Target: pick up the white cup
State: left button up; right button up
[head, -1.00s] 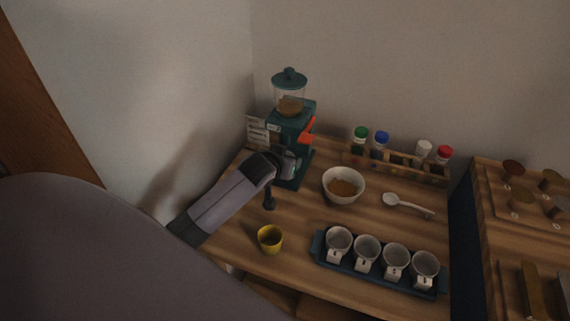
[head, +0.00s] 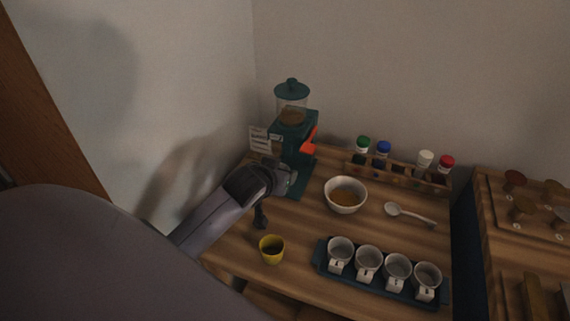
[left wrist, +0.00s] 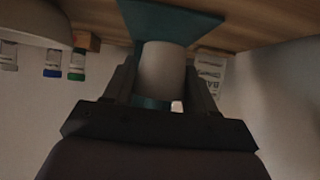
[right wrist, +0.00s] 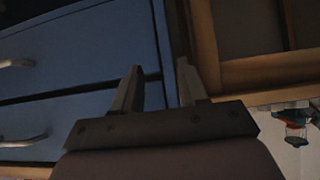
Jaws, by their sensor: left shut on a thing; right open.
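The white cup (left wrist: 162,72) is between the fingers of my left gripper (left wrist: 160,90) in the left wrist view. The fingers are shut on its sides. In the head view my left gripper (head: 284,182) is at the foot of the green coffee grinder (head: 292,130), and the cup is mostly hidden there. The grinder's teal part (left wrist: 165,20) is right by the cup in the left wrist view; I cannot tell whether they touch. My right gripper (right wrist: 160,88) is open and empty, away from the worktop, before blue drawers.
A yellow cup (head: 271,250) stands near the front edge. A bowl of brown contents (head: 346,207), a spoon (head: 408,213) and a dark tray (head: 322,262) with several small labelled cups stand to the right. A rack (head: 398,172) of capped jars is behind.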

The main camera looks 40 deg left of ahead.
pick_arm(q)
jog(key=s+d, duration=0.1)
jog(key=s, duration=0.3)
jog(key=s+d, duration=0.1)
jog(key=s, duration=0.3)
jog(key=s+d, duration=0.1)
jog(key=s, duration=0.3)
jog(key=shift+s, duration=0.15)
pick_arm(e)
jog(key=shift+f, duration=0.25)
